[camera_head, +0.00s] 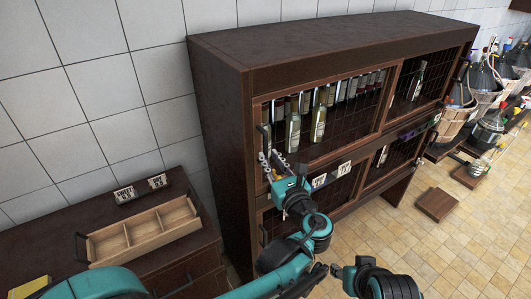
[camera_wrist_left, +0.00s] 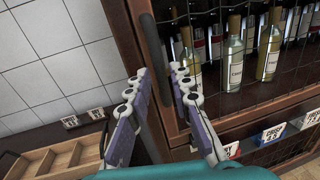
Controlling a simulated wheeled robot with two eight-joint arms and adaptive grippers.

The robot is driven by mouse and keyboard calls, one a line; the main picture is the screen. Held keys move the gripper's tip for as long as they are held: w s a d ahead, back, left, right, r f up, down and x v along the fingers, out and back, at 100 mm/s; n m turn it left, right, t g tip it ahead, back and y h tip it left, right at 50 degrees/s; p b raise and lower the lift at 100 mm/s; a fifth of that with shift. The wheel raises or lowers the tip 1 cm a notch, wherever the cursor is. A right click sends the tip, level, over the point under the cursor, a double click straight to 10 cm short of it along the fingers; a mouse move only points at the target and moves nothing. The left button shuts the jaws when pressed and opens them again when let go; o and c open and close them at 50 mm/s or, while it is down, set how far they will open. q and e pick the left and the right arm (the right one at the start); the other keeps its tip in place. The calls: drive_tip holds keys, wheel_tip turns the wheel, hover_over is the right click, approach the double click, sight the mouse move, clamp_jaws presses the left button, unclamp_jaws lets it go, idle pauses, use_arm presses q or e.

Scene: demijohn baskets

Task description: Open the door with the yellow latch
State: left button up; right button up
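A dark brown cabinet (camera_head: 222,112) has glazed or meshed doors in two rows, with bottles inside. At its upper left door stands a dark vertical handle (camera_wrist_left: 152,45), also seen in the head view (camera_head: 265,135). My left gripper (camera_head: 272,160) is open at this handle. In the left wrist view its fingers (camera_wrist_left: 159,78) lie on either side of the bar, with gaps showing; I cannot tell contact. This door looks closed. I cannot make out a yellow latch clearly in either view.
A low dark cabinet at left holds a wooden tray with compartments (camera_head: 136,243) and price signs (camera_head: 140,189). Price tags (camera_head: 331,174) hang between the door rows. Basketed demijohns (camera_head: 456,113) and a low wooden block (camera_head: 437,205) stand at right. The tiled floor before the cabinet is partly clear.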

sight(266, 153)
use_arm(q)
drive_tip(key=shift+b+x, duration=0.3)
drive_tip(key=shift+x, duration=1.7)
clamp_jaws()
